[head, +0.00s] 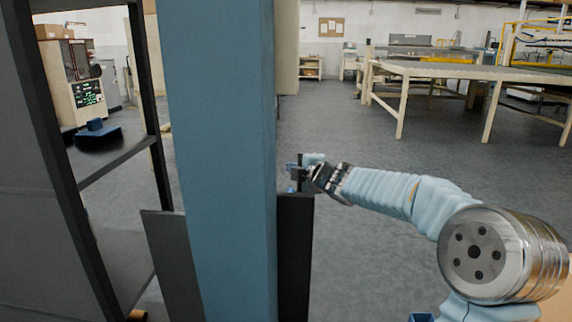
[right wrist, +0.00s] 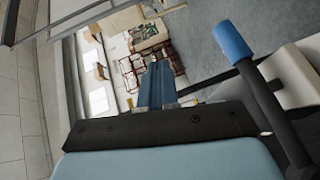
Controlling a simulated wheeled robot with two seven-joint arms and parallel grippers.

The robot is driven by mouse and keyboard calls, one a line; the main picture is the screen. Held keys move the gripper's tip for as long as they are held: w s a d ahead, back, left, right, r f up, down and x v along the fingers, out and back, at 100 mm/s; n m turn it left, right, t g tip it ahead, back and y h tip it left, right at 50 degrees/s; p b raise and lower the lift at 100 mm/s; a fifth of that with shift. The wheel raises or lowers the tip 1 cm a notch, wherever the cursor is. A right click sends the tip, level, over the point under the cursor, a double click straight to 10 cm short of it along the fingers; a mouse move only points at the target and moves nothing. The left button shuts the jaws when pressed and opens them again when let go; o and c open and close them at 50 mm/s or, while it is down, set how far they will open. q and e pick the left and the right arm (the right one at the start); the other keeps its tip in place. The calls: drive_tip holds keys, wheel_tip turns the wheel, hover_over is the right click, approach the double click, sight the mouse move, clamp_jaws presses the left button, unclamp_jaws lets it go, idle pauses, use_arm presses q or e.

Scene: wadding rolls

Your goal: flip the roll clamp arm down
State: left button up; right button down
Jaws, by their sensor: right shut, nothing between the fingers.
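The roll clamp arm appears in the right wrist view as a dark rod (right wrist: 268,98) with a blue grip (right wrist: 232,42) at its end, right of my fingers. Whether it is up or down is hard to tell from this tilted view. My right gripper (right wrist: 155,68) is shut and empty, its blue fingers apart from the rod in the picture. In the head view my right gripper (head: 300,176) is small, beside the edge of a blue column and above a black panel; the clamp arm is not clearly distinguishable there. My left gripper is not in view.
A tall blue column (head: 222,160) blocks much of the head view. A black panel (head: 296,255) stands against its right side, and a dark frame (head: 150,90) stands left. Grey floor (head: 350,270) is open to the right; a long table (head: 440,70) stands farther back.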

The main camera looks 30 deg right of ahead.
drive_tip(key=shift+w+d+f+b, duration=0.2)
drive_tip(key=shift+w+f+b, duration=0.15)
drive_tip(key=shift+f, duration=0.35)
drive_tip(key=shift+w+d+f+b, duration=0.2)
drive_tip(key=shift+w+f+b, duration=0.1)
drive_tip(key=shift+f, duration=0.35)
drive_tip(key=shift+w+f+p, duration=0.1)
drive_tip(key=shift+f+p, duration=0.05)
drive_tip(key=shift+p, duration=0.15)
drive_tip(key=p, duration=0.1)
drive_tip(key=f+p, duration=0.1)
drive_tip(key=p, duration=0.1)
drive_tip(key=shift+w+d+g+p, duration=0.2)
drive_tip(key=shift+w+g+p, duration=0.1)
drive_tip(key=shift+g, duration=0.1)
drive_tip(key=shift+f+m+p, duration=0.3)
drive_tip(key=shift+f+p, duration=0.1)
drive_tip(key=shift+p, duration=0.15)
drive_tip(key=shift+f, duration=0.3)
drive_tip(key=p+v, duration=0.1)
drive_tip(key=v, duration=1.3)
drive_tip(key=shift+d+r, duration=0.2)
